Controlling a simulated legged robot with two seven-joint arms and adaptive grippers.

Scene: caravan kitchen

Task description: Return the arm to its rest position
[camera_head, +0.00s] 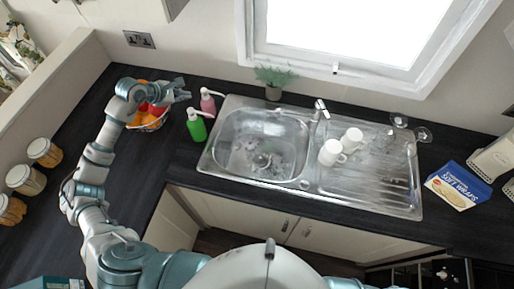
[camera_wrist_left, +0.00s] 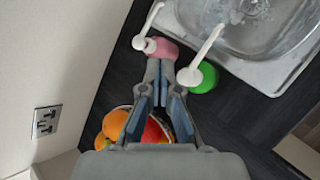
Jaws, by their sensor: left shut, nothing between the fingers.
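My left arm comes in from the left of the head view and reaches over the counter. Its gripper (camera_head: 184,90) is shut and empty, just above and beside the fruit bowl (camera_head: 148,126). In the left wrist view the fingers (camera_wrist_left: 166,68) point toward the pink soap bottle (camera_wrist_left: 158,48), with the green soap bottle (camera_wrist_left: 204,78) to the right. Orange and red fruit (camera_wrist_left: 115,124) shows below and behind the fingers. Whether the fingers touch the pink bottle cannot be told. My right gripper is not in view.
The sink (camera_head: 262,140) has its drainer at right with two white mugs (camera_head: 331,152) and glasses (camera_head: 424,134). A plant (camera_head: 273,92) stands behind the sink. Several jars (camera_head: 44,152) line the left wall. A soft wraps box (camera_head: 458,186) lies at right. Dark counter is free left of the sink.

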